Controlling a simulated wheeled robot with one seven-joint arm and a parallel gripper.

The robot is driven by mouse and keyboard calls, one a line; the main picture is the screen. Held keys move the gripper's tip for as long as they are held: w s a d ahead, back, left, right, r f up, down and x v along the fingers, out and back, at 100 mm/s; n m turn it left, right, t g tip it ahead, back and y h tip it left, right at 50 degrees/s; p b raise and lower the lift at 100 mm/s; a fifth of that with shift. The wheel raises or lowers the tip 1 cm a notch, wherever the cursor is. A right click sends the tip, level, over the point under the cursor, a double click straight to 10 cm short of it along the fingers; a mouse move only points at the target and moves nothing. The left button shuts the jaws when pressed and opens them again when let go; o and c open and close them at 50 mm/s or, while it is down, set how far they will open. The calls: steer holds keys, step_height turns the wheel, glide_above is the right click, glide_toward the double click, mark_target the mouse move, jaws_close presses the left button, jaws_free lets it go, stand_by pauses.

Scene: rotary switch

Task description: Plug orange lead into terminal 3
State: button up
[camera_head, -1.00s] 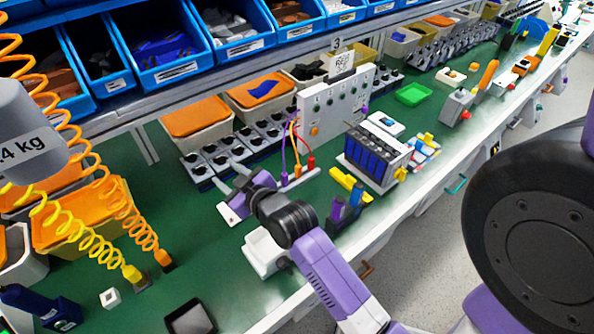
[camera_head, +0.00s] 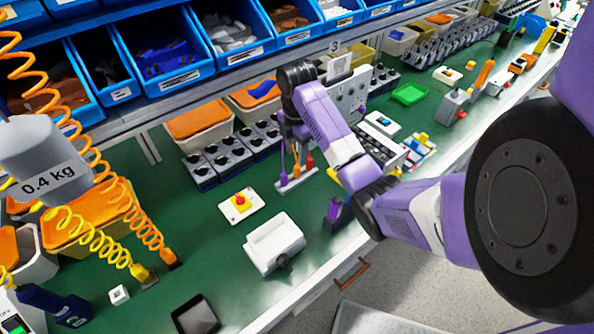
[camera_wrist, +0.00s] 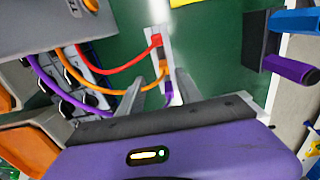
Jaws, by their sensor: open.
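The orange lead's plug (camera_head: 296,164) stands upright in a white strip (camera_head: 287,186), between the purple plug (camera_head: 283,168) and the red plug (camera_head: 309,161). In the wrist view, the orange lead (camera_wrist: 98,88) curves in from the left towards my gripper (camera_wrist: 165,78). My gripper is open, its fingers around or just above the orange plug; contact is unclear. In the head view, my gripper (camera_head: 293,132) points down over the strip. The grey terminal panel (camera_head: 357,88) is partly hidden by my arm; I cannot make out terminal 3.
A white plate with a red-and-yellow knob (camera_head: 240,203) and a white tray (camera_head: 273,243) lie left and in front. Black socket blocks (camera_head: 230,152) stand behind. Green bench is free at left centre.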

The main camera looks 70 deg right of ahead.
mark_target(297, 167)
steer(key=shift+s+f, duration=0.15)
steer(key=shift+f, duration=0.15)
steer(key=f, duration=0.2)
steer(key=f+p, duration=0.1)
steer(key=f, duration=0.4)
steer(key=shift+s+a+f, duration=0.1)
steer(key=shift+a, duration=0.15)
jaws_close()
